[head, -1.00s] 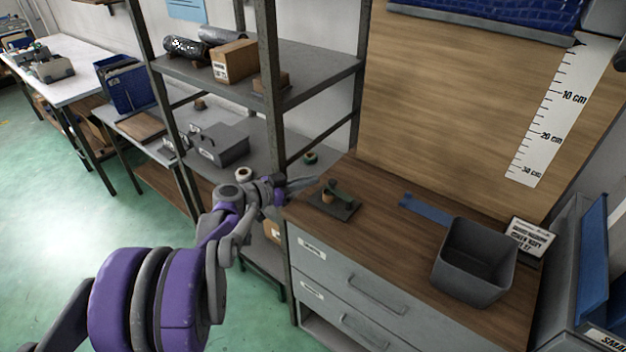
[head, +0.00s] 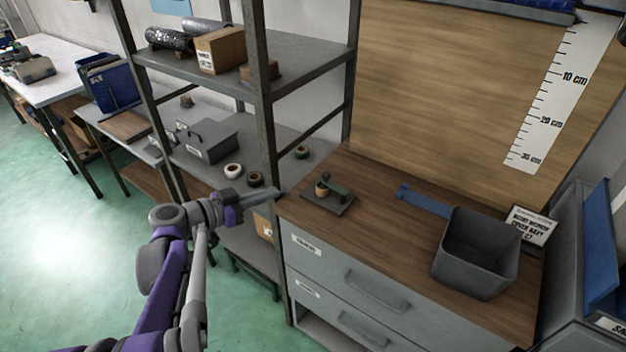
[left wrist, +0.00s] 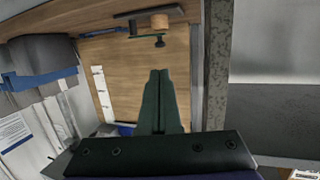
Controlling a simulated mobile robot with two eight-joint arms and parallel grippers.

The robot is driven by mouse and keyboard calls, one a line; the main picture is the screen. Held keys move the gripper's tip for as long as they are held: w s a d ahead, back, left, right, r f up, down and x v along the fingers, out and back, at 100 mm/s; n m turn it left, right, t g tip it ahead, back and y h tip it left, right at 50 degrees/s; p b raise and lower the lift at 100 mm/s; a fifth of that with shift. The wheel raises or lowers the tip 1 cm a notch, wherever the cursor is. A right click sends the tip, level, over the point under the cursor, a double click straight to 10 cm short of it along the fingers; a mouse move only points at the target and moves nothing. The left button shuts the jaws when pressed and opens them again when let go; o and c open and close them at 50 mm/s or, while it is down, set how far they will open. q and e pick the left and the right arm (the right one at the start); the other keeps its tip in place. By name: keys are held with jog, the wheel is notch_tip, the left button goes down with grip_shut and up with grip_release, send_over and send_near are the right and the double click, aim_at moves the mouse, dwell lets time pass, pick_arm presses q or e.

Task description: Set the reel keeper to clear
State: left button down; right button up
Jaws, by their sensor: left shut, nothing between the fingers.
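The reel device, which I take to be the reel keeper, has a dark base plate (head: 340,208) on the left end of the wooden bench top. A small tan reel (head: 321,190) and a dark green arm (head: 335,186) stand on it. The arm lies close beside the reel; whether they touch is too small to tell. My left gripper (head: 279,193) is shut and empty, left of the device and apart from it, by the bench's left edge. In the left wrist view its shut fingers (left wrist: 158,75) point towards the tan reel (left wrist: 159,21). My right gripper is not in view.
A grey bin (head: 475,255), a blue strip (head: 425,201) and a small sign (head: 531,226) are on the bench's right part. A metal shelf post (head: 262,100) rises close to my left gripper. Tape rolls (head: 233,171) lie on the shelf.

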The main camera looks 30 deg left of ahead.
aim_at(323, 174)
pick_arm(q)
jog(key=x, duration=1.4)
jog(key=shift+w+a+m+g+h, duration=0.25)
jog(key=shift+w+m+g+h, duration=0.15)
jog(key=shift+w+m+h, duration=0.25)
jog(key=shift+w+h+p, duration=0.25)
jog(key=shift+w+p, duration=0.05)
jog(key=shift+w, duration=0.15)
jog(key=shift+s, duration=0.1)
